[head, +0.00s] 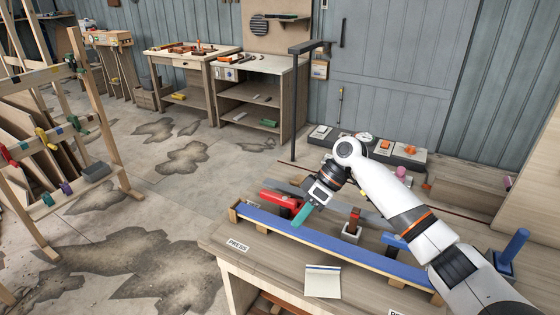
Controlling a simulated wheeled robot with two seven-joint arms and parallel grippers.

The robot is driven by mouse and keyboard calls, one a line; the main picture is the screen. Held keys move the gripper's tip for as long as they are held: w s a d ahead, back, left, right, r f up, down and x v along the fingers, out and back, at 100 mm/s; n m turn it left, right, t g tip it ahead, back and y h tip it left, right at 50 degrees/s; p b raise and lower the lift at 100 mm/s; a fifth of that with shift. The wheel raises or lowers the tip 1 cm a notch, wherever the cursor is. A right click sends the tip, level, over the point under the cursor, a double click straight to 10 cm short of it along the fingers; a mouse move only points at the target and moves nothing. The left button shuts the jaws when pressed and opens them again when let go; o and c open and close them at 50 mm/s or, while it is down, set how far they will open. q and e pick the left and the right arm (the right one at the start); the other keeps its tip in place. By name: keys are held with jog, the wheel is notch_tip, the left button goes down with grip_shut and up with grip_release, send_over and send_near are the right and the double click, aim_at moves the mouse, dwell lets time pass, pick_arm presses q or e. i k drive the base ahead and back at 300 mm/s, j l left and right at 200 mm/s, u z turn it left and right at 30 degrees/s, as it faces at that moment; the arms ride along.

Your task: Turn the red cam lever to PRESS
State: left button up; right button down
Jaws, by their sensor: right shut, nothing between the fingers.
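My right gripper (299,217) reaches in from the right over the bench, with its teal fingers shut and empty. The fingertips are just above or against the long blue strip (355,258); I cannot tell which. A red lever-like piece (279,199) lies behind the strip, just left of the fingers, its right end partly hidden by the gripper. A small red-brown upright handle (354,216) stands on a pale block to the right. A white PRESS label (237,245) lies at the bench's left front corner. My left gripper is not in view.
The wooden bench (265,262) also bears a notepad (323,281), a blue upright post (514,245) and a dark tray (405,155) at the back. A second label is cut off at the bottom edge. Open floor lies to the left, with a clamp rack (105,150) beyond.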

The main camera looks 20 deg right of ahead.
aim_at(282, 201)
jog(key=i+l, duration=0.25)
jog(key=i, duration=0.2)
jog(key=i+l, duration=0.25)
jog(key=i, duration=0.2)
